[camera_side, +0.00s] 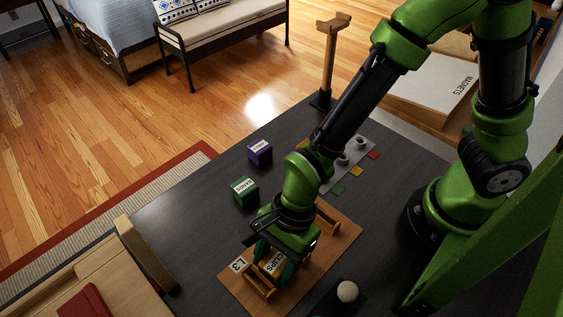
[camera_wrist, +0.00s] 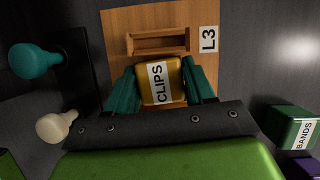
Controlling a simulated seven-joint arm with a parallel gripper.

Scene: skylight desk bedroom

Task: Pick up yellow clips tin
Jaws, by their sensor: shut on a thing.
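The yellow tin labelled CLIPS (camera_wrist: 175,82) sits between the two teal fingers of my gripper (camera_wrist: 163,90) in the wrist view. The fingers press on its left and right sides.
A wooden rack (camera_wrist: 157,43) stands on the board. A green BANDS tin (camera_side: 244,190) and a purple tin (camera_side: 260,152) stand on the dark desk. A cream knob (camera_side: 347,291) and a teal knob (camera_wrist: 35,60) are beside the board. A wooden stand (camera_side: 327,62) rises at the far edge.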

